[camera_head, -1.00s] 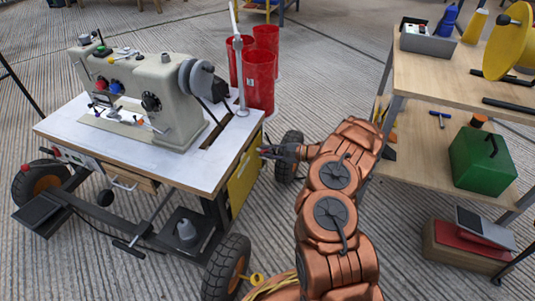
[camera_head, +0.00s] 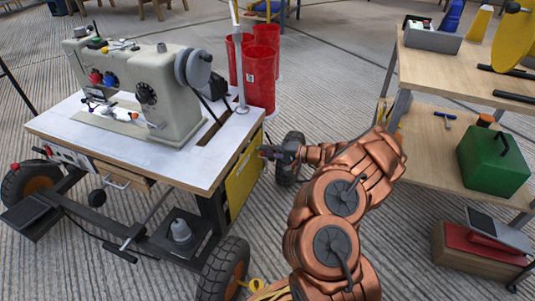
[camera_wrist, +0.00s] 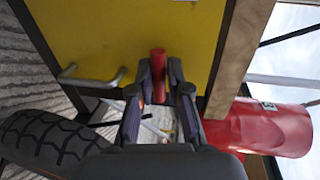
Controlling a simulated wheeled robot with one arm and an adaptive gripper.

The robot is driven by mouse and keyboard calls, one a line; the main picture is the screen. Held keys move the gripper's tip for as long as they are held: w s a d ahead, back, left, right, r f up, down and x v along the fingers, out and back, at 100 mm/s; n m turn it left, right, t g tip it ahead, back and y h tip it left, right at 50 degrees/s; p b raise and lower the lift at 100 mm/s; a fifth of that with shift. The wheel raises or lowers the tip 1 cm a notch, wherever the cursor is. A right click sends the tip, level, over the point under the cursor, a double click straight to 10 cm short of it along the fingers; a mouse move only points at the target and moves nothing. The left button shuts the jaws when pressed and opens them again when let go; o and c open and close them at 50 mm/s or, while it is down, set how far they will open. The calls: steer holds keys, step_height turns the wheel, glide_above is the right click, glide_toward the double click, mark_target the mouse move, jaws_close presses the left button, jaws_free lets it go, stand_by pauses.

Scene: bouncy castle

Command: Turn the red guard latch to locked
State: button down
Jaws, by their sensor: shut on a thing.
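The red guard latch (camera_wrist: 158,62) is a short red bar on the yellow guard panel (camera_wrist: 110,30) in the wrist view. It stands upright in that picture, between the two dark fingers of my gripper (camera_wrist: 160,82), which is shut on it. In the head view my gripper (camera_head: 266,153) is at the right side of the sewing machine table, at the edge of the yellow panel (camera_head: 243,172). The latch is hidden there by the gripper. No lock marking can be read.
A metal handle (camera_wrist: 92,80) sticks out of the panel beside the latch. A black tyre (camera_wrist: 45,140) is close at the lower left. Red bins (camera_head: 260,80) stand behind the table (camera_head: 150,165). A wooden shelf (camera_head: 450,85) stands to the right.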

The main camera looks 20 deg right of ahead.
steer(key=shift+f, duration=0.15)
steer(key=c, duration=1.1)
jaws_free()
steer(key=shift+c, duration=0.2)
steer(key=v, duration=1.2)
